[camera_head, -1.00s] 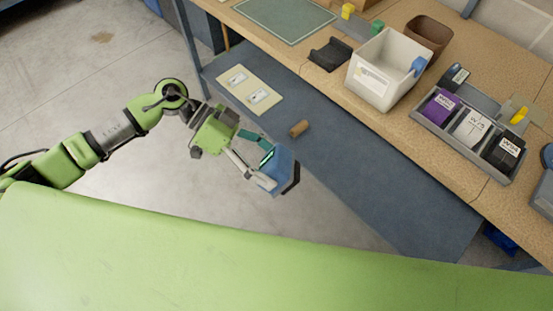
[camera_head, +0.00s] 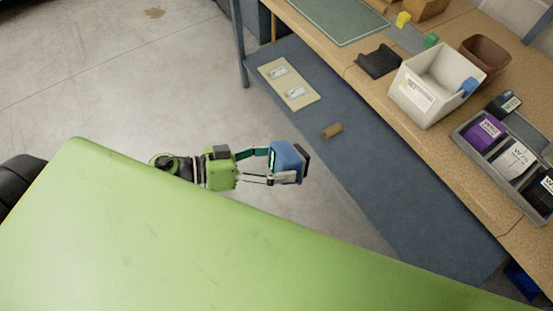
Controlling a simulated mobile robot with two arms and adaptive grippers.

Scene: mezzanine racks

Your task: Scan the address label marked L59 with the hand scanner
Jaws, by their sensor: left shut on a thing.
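My left gripper (camera_head: 270,165) is shut on a blue hand scanner (camera_head: 287,158) with a dark end. It holds the scanner in the air over the floor, left of the lower shelf. A cream board (camera_head: 282,97) with two white labels lies on the blue lower shelf (camera_head: 375,170). The labels, an upper one (camera_head: 278,73) and a lower one (camera_head: 295,91), are too small to read, so I cannot tell whether either is L59. The scanner is apart from the board. My right gripper is not in view.
A brown roll (camera_head: 332,130) lies on the lower shelf. The wooden bench top (camera_head: 357,108) above carries a white bin (camera_head: 427,104), a black holder (camera_head: 379,61), a brown bin (camera_head: 487,52) and a grey tray (camera_head: 508,193) of marked boxes. Open floor lies left of the bench.

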